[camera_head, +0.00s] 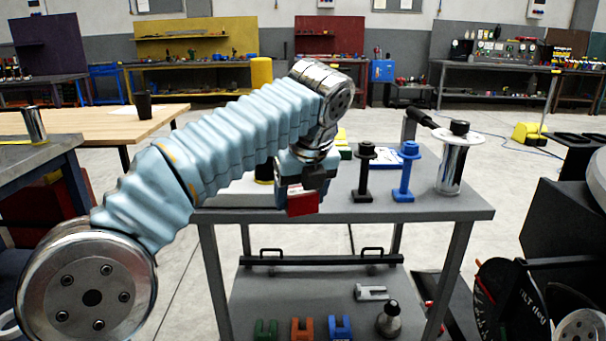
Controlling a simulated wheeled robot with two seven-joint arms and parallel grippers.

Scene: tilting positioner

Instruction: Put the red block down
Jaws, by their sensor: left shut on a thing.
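My left arm reaches in from the left over the grey cart (440,203). My left gripper (304,187) points down and is shut on the red block (302,204). The block hangs at the gripper's lower end, near the cart top's front edge in the picture. I cannot tell whether its underside touches the cart top. The gripper and arm hide part of the cart top behind them. My right gripper does not show.
On the cart top, right of the block, stand a black post (364,173), a blue post (406,172) and a metal cylinder with a white disc (452,165). The lower shelf (290,291) holds coloured slotted blocks. A wooden table (95,124) stands behind left.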

